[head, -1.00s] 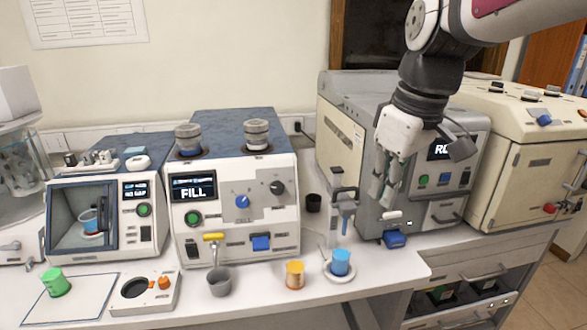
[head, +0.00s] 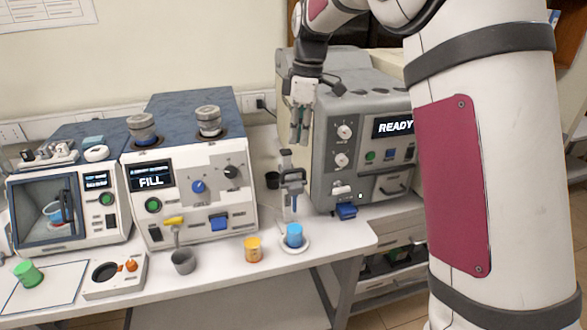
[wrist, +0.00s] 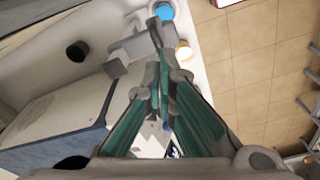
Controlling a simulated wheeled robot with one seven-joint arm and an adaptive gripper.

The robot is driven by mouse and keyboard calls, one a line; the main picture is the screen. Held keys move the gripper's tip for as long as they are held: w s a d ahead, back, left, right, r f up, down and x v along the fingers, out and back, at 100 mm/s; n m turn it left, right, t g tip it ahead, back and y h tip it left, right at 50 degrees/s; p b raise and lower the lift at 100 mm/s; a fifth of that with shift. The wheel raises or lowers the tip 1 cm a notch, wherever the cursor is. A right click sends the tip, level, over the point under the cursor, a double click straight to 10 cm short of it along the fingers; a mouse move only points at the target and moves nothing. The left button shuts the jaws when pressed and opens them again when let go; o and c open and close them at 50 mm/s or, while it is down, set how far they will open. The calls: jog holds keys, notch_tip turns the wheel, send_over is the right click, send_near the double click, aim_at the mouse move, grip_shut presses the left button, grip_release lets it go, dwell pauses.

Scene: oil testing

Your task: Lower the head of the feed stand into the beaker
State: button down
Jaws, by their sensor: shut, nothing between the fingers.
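The grey feed stand (head: 290,183) stands on the bench in front of the READY machine, with its head (head: 286,155) raised at the top. A blue beaker (head: 294,233) sits on a white round dish just in front of the stand; its top also shows in the wrist view (wrist: 165,12). My gripper (head: 299,141) is shut and empty, pointing down just above the stand's head. In the wrist view my closed fingertips (wrist: 159,62) overlap the stand (wrist: 136,46), so I cannot tell whether they touch it.
An orange cup (head: 253,250) and a grey cup (head: 183,262) stand left of the blue beaker. The FILL machine (head: 190,190) is to the left, the grey READY machine (head: 345,150) close on the right. The bench's front edge is near.

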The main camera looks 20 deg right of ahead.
aim_at(295, 170)
jog(key=shift+w+a+f, duration=0.1)
jog(key=shift+a+f, duration=0.1)
jog(key=shift+f, duration=1.55)
jog(key=shift+w+a+f, duration=0.1)
jog(key=shift+a+f, duration=0.05)
jog(key=shift+f, duration=1.6)
jog(key=shift+s+f, duration=0.1)
notch_tip(295, 170, down, 10)
jog(key=s+d+b, duration=0.1)
jog(key=d, duration=0.1)
jog(key=shift+d+f, duration=0.2)
jog(key=shift+d, duration=0.2)
